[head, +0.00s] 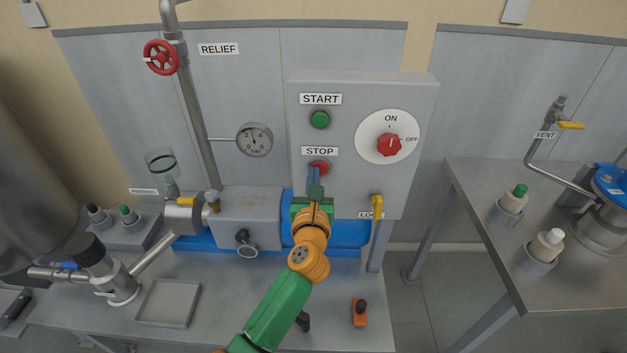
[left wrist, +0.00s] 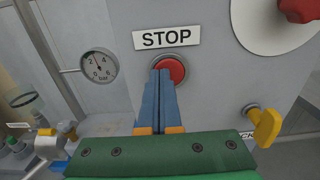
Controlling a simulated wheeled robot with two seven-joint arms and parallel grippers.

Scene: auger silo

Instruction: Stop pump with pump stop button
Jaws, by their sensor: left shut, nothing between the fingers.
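The red stop button (head: 320,167) sits under the STOP label on the grey control box (head: 350,92). It also shows in the left wrist view (left wrist: 172,70), with the STOP label (left wrist: 166,38) above it. My left gripper (head: 314,172) is shut and empty, its blue fingertips (left wrist: 160,76) pointing at the button and overlapping its lower left part. I cannot tell whether the tips touch the button. The green start button (head: 320,119) is above it. My right gripper is not in view.
The box also carries a red ON/OFF knob (head: 389,145) and a yellow lock lever (head: 377,206). A gauge (head: 254,139) and relief pipe (head: 195,120) stand to the left. The pump (head: 248,218) is below left. A steel table (head: 480,190) is on the right.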

